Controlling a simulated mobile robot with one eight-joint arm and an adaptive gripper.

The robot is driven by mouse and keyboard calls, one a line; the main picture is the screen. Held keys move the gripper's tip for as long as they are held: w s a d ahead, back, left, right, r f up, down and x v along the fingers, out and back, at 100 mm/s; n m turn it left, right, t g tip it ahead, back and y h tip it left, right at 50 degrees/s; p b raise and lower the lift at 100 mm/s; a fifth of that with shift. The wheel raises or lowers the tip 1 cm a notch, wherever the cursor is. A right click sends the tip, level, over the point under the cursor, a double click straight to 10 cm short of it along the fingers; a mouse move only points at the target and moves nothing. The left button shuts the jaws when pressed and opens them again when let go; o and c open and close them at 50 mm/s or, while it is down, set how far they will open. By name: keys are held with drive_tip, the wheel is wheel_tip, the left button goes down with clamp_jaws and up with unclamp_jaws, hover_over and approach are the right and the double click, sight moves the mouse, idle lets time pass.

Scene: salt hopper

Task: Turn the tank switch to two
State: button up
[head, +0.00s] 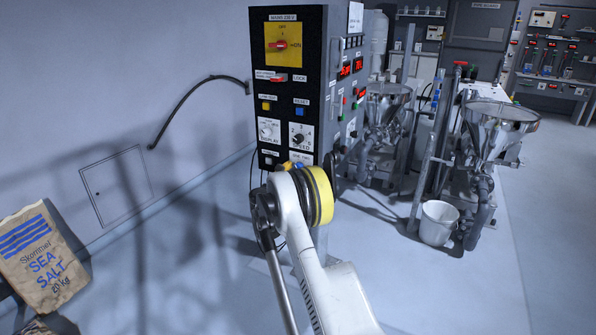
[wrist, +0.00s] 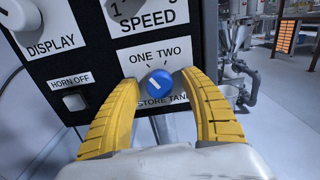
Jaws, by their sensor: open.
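The tank switch is a blue knob (wrist: 160,84) on a white plate (wrist: 142,56) marked ONE, TWO and STORE TANK, low on the black control panel (head: 262,110). Its white pointer mark leans to the upper left, on the ONE side. My gripper (wrist: 161,78) is open, with one yellow finger on each side of the knob. Whether the fingers touch the knob cannot be told. In the head view my arm hides most of the switch and gripper.
Above the switch are the SPEED dial (head: 298,139) and DISPLAY dial (head: 266,130). The HORN OFF button (wrist: 75,101) is to its left. A yellow-plated red main switch (head: 281,44) is higher up. A bucket (head: 438,222) and hoppers (head: 497,124) stand to the right.

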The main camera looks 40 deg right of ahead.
clamp_jaws()
drive_tip(key=shift+m, duration=0.3)
drive_tip(key=m, duration=1.1)
drive_tip(key=shift+w, duration=0.1)
drive_tip(key=shift+r+m, duration=0.1)
drive_tip(key=shift+m, duration=0.2)
idle(0.4)
